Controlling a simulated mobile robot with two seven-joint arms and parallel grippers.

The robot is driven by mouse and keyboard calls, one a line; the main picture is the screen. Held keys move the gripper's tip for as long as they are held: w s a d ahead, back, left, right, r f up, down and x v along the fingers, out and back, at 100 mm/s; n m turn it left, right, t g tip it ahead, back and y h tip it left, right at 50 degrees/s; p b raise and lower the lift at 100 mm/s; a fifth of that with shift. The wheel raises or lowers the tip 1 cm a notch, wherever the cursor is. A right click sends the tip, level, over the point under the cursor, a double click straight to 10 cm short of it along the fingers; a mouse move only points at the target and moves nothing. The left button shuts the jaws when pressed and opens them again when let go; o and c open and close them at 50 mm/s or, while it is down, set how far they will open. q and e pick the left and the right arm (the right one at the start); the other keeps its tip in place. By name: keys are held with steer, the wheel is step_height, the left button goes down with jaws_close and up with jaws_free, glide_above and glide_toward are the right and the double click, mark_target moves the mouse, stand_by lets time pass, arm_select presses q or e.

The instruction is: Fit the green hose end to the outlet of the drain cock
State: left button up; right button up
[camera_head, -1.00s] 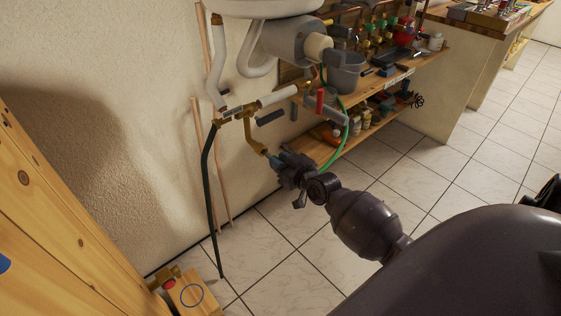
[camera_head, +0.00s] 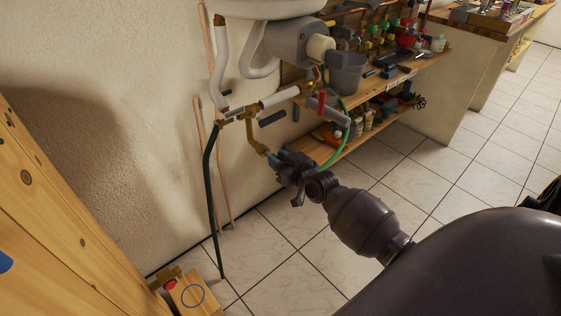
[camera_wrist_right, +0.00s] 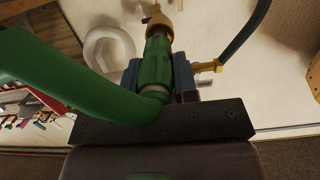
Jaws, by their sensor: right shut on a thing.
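My right gripper (camera_head: 293,169) is shut on the green hose end (camera_wrist_right: 157,66), which lies between its fingers in the right wrist view. The green hose (camera_head: 345,132) loops from the gripper up past the grey bucket. The brass drain cock has a downward outlet pipe (camera_head: 256,138) under the white pipework. The tip of the hose end is at the mouth of this outlet, roughly in line with it. The brass mouth also shows in the right wrist view (camera_wrist_right: 163,21), right at the tip. How far the two overlap cannot be told. My left gripper is out of view.
A black hose (camera_head: 209,190) hangs down the wall at the left. A shelf (camera_head: 400,70) with a grey bucket (camera_head: 346,72) and fittings stands behind on the right. A wooden block (camera_head: 196,291) lies at bottom left. The tiled floor in the middle is clear.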

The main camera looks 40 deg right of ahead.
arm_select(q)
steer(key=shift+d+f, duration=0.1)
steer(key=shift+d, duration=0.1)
arm_select(e)
steer(key=shift+w, duration=0.5)
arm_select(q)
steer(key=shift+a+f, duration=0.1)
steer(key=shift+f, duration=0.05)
arm_select(e)
steer(key=shift+w, duration=0.5)
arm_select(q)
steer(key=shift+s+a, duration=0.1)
arm_select(e)
steer(key=o, duration=1)
arm_select(q)
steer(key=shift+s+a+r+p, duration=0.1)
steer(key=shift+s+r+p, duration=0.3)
steer(key=shift+p, duration=0.3)
arm_select(e)
steer(key=s, duration=0.3)
steer(key=s+r, duration=0.1)
steer(key=s, duration=0.6)
steer(key=shift+s+d+r, duration=0.3)
steer(key=shift+d, duration=0.05)
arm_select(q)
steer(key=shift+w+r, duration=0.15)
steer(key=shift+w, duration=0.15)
